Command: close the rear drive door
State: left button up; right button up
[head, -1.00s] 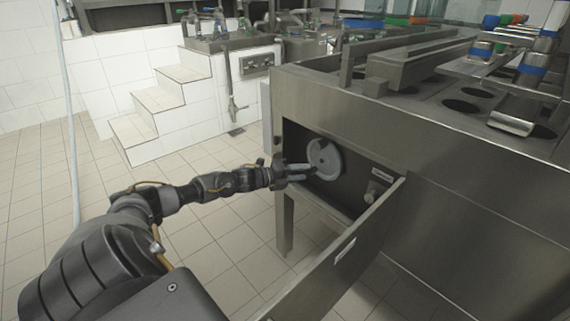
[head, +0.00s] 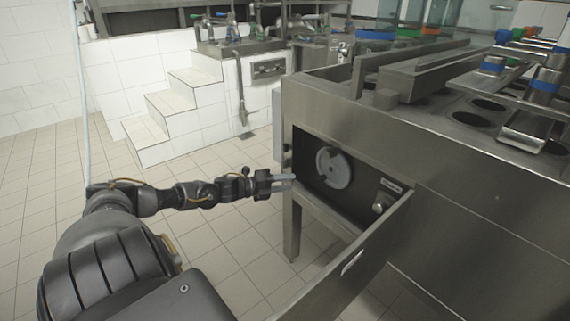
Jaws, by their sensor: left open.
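The rear drive door (head: 352,270) is a flat grey metal panel with a small pale label. It stands swung open, out from the right side of the drive opening toward me. Inside the dark opening (head: 312,170) are a round grey wheel (head: 334,168) and a small knob (head: 380,205). My left gripper (head: 286,182) is open and empty, just outside the left part of the opening, left of the wheel and apart from it. The door is to the right of and nearer than the gripper. My right gripper is not in view.
The steel cup filler (head: 430,150) fills the right side, with cup holes and rails on top. Its leg (head: 292,228) stands below the opening. White tiled steps (head: 178,100) are at the back left. Tiled floor (head: 215,240) left of the machine is clear.

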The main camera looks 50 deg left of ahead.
aim_at(325, 297)
jog(key=k, duration=1)
